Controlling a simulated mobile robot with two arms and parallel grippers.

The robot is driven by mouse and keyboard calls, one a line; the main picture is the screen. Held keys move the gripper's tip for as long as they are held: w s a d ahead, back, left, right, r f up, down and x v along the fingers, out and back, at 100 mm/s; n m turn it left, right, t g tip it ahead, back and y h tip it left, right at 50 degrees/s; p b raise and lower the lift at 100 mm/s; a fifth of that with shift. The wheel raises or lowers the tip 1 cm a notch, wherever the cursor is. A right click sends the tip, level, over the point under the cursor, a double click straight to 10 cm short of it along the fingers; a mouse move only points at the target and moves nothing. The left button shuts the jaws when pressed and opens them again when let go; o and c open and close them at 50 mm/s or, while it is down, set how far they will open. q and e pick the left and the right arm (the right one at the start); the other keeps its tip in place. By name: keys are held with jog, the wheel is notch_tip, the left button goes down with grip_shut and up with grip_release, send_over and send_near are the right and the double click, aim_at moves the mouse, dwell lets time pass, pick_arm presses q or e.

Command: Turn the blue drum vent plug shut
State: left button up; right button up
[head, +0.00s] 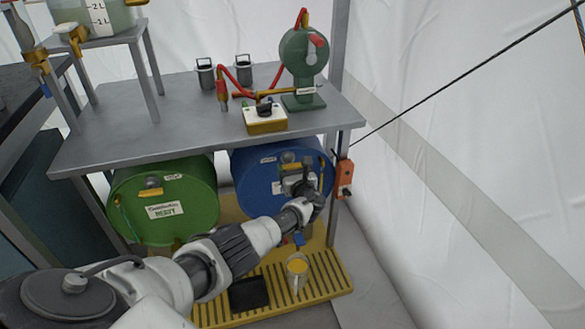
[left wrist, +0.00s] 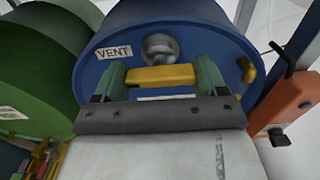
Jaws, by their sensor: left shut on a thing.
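The blue drum (head: 252,190) lies on its side under the grey bench, its round face toward me. In the left wrist view the blue drum face (left wrist: 205,38) has a white VENT label (left wrist: 114,53) and a grey round fitting (left wrist: 160,46). The vent plug's yellow bar handle (left wrist: 160,77) lies level below that fitting. My left gripper (head: 300,182) is at the upper part of the drum face. In the left wrist view its green-padded fingers stand at either end of the yellow handle, shut on it. The arm and gripper hide part of the drum face. My right gripper is not in view.
A green drum (head: 192,196) lies to the left. An orange box (head: 345,174) is on the bench post just right of the blue drum. A cup with yellow contents (head: 297,270) and a black tray (head: 249,294) are on the yellow slatted platform (head: 330,272). The bench top (head: 150,110) overhangs the drums.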

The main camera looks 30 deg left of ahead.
pick_arm(q)
jog(key=shift+f, duration=0.2)
jog(key=o, duration=0.9)
jog(key=shift+r, duration=0.1)
jog(key=p+v, duration=0.2)
jog(key=shift+s+d+r, duration=0.2)
jog(key=shift+d, duration=0.05)
jog(key=shift+f+p+v, duration=0.1)
jog(key=shift+p+v, duration=0.6)
jog(key=shift+v, duration=1.35)
jog(key=shift+f+p+v, duration=0.15)
jog(key=shift+p+v, duration=0.55)
jog(key=shift+v, duration=1.4)
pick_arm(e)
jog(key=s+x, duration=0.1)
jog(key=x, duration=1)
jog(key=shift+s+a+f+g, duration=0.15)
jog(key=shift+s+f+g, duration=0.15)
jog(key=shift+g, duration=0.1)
pick_arm(q)
jog(key=shift+s, duration=0.1)
